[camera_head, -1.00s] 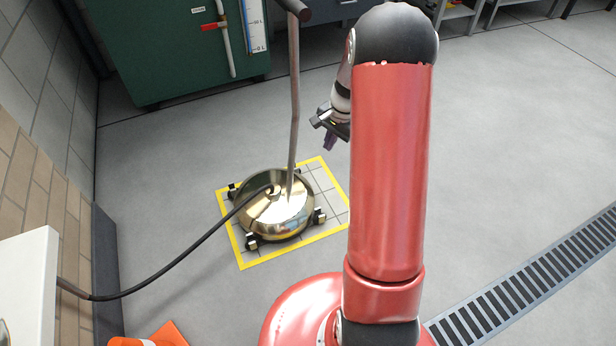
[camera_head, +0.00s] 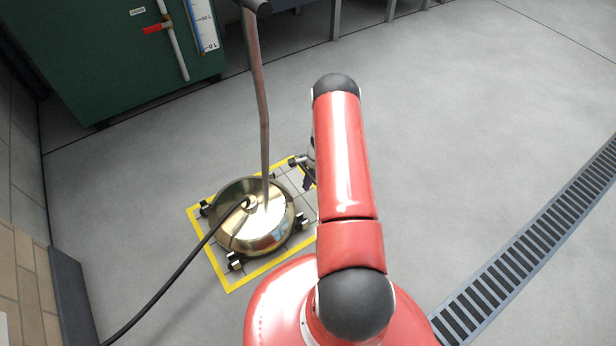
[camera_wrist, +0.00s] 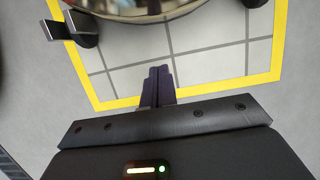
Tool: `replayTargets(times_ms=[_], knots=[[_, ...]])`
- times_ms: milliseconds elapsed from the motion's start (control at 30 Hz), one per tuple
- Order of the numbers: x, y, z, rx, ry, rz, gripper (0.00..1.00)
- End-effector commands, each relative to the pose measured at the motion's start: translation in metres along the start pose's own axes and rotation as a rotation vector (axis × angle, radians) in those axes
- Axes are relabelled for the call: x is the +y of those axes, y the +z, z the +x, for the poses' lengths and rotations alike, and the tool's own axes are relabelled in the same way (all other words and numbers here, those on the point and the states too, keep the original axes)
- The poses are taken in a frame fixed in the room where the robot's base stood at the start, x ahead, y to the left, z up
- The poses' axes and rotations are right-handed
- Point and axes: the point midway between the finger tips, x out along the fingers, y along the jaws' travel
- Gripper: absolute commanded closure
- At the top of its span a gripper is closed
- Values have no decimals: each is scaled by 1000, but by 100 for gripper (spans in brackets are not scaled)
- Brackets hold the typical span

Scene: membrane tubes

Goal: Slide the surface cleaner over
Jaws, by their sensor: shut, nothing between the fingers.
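The surface cleaner (camera_head: 240,232) is a round brass dome on dark castors with a tall pole handle (camera_head: 262,110) and a black hose (camera_head: 170,282). It stands inside a yellow-bordered tiled square (camera_head: 222,277) on the floor. My gripper (camera_head: 308,184) is low, just right of the cleaner, near the square's right side and partly hidden by my arm. In the wrist view its dark fingers (camera_wrist: 158,84) are closed together and empty, over the yellow border. The cleaner's rim (camera_wrist: 135,12) and castors (camera_wrist: 70,28) show beyond the fingertips, with a gap between.
A green tank (camera_head: 90,60) with a red-handled valve (camera_head: 155,29) and a level gauge stands at the back left. A brick wall (camera_head: 22,285) is at the left. A drain grate (camera_head: 530,250) runs along the right. The floor between is clear.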

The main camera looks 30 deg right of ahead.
Motion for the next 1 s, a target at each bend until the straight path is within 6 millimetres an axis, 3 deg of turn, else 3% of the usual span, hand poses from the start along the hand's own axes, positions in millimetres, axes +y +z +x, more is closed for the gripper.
replayTargets(times_ms=[167,400,900,1000], knots=[[0,0,40,-1,1,-1,100],[0,31,47,0,0,-2,100],[0,40,49,0,-1,-2,100],[-1,50,53,-1,0,-4,100]])
